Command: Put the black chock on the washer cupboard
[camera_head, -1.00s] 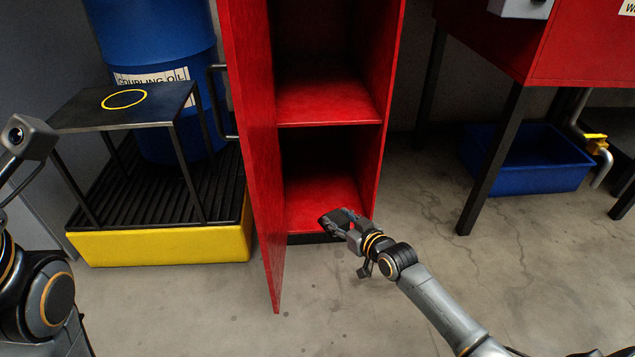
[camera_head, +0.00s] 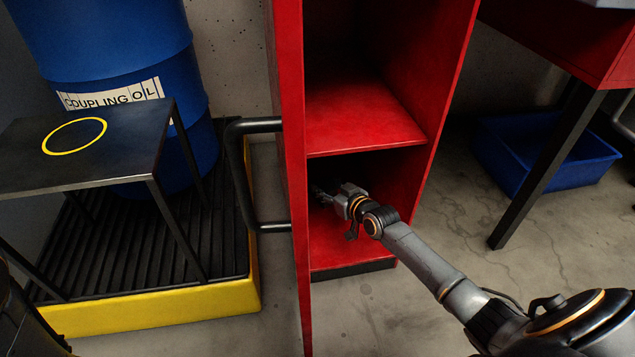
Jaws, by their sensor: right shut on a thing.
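My right gripper (camera_head: 330,195) reaches into the lower compartment of an open red cupboard (camera_head: 365,115), below its middle shelf. It is shut on a small dark thing that looks like the black chock; the thing is mostly hidden by the fingers, the shadow and the door's edge. I cannot tell whether it touches the compartment floor. The cupboard's door stands open toward me on the left. No label shows that names this cupboard as the washer cupboard. My left gripper is out of view.
A black stand (camera_head: 100,165) with a yellow ring on top stands left, over a yellow-edged spill pallet (camera_head: 160,308). Behind it is a blue oil drum (camera_head: 110,45). A red bench with dark legs (camera_head: 550,165) and a blue bin (camera_head: 590,160) are at right.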

